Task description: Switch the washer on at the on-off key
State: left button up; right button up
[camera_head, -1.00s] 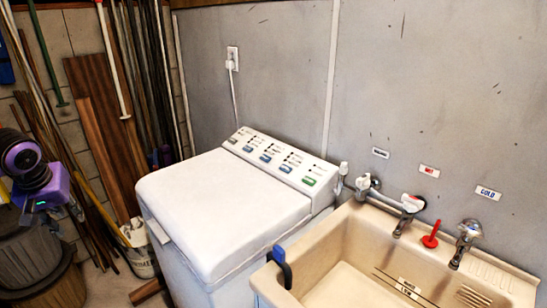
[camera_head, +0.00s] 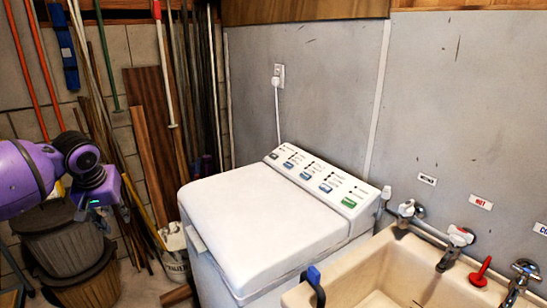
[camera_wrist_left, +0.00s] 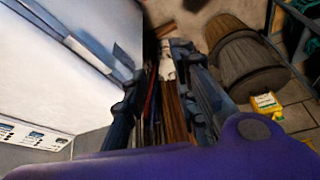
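The white washer (camera_head: 262,225) stands against the grey wall with its lid shut. Its sloped panel (camera_head: 318,187) carries a row of keys: a grey key (camera_head: 274,156) at the far left end, several blue ones between, and a green key (camera_head: 349,202) at the right end. Which is the on-off key I cannot read. My left gripper (camera_head: 108,192) is in the air left of the washer, well apart from the panel. In the left wrist view its two dark fingers (camera_wrist_left: 163,75) stand apart with nothing between them; part of the panel (camera_wrist_left: 32,137) shows at lower left. My right gripper is not in view.
A beige sink (camera_head: 376,275) with taps stands right of the washer, with a blue and dark curved object (camera_head: 314,276) at its edge. Poles and boards (camera_head: 150,140) lean in the left corner. Lidded bins (camera_head: 66,245) and a white bucket (camera_head: 174,257) stand left of the washer.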

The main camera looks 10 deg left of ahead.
pick_arm(q)
jog(key=shift+c, duration=0.4)
grip_shut()
dwell(0.9)
